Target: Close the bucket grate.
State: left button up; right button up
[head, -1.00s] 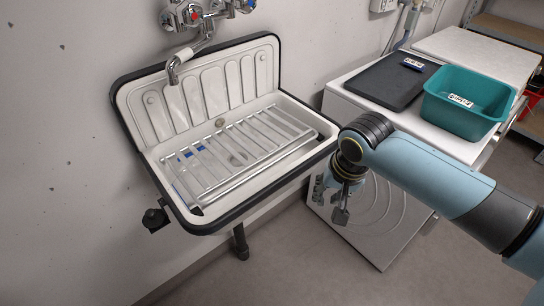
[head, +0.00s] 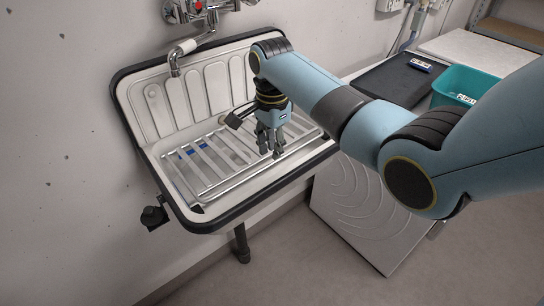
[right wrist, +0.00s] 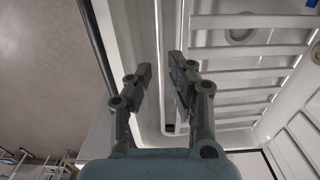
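The bucket grate (head: 238,176) is a frame of pale metal bars lying across the white sink basin (head: 186,212) with its black rim. It looks lowered, roughly flat. My right gripper (head: 271,153) points down over the grate's front right part in the head view and hides some bars there. The grate (right wrist: 236,73) shows to the right of the fingers. I cannot tell whether a fingertip touches it. My left gripper is out of view.
A chrome tap (head: 179,53) hangs above the back of the sink. A teal tub (head: 452,86) and a dark board (head: 395,82) sit on the white machine at right. Blue items show under the bars. My right arm spans the right side.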

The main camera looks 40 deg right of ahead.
aim_at(272, 163)
jog(key=shift+f, duration=1.7)
jog(key=shift+c, duration=0.3)
grip_shut()
jog(key=shift+o, duration=0.3)
grip_release()
notch_tip(272, 163, up, 12)
jog(key=shift+c, duration=0.4)
